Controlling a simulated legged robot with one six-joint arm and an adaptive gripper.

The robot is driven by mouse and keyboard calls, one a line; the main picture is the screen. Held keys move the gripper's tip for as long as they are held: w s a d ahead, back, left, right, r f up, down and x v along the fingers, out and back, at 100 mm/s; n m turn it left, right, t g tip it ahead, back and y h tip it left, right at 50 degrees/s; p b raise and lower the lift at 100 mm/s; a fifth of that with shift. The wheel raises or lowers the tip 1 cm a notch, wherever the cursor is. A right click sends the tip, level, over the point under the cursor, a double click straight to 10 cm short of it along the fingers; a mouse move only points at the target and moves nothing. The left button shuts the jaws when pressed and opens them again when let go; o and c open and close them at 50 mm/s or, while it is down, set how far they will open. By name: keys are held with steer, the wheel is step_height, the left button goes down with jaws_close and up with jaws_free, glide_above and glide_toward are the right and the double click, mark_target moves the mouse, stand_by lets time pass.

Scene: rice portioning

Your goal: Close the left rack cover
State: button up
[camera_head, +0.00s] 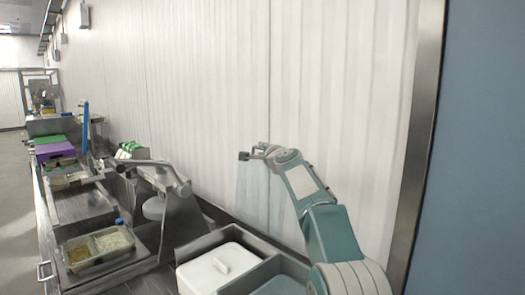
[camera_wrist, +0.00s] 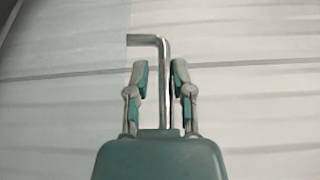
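A translucent cover (camera_head: 262,196) stands raised, near upright, against the white wall behind the grey rack (camera_head: 232,284). A bent metal bar (camera_wrist: 163,72), which looks like the cover's handle, runs between my fingers in the wrist view and turns left at its top. My gripper (camera_head: 255,153) is at the raised cover's top edge in the head view. In the wrist view my gripper (camera_wrist: 159,70) has its two fingers apart, with the bar between them. A gap shows on the left of the bar; the right finger is close to it, and touch cannot be told.
A white lidded container (camera_head: 205,277) sits in the rack below. To the left, a steel counter (camera_head: 85,206) holds a food tray (camera_head: 96,246), and a metal fixture (camera_head: 158,180) stands beside it. The wall is close behind my gripper.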

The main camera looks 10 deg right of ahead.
stand_by(0.3)
steer(key=shift+v, duration=0.95)
steer(key=v, duration=1)
steer(key=shift+f, duration=0.15)
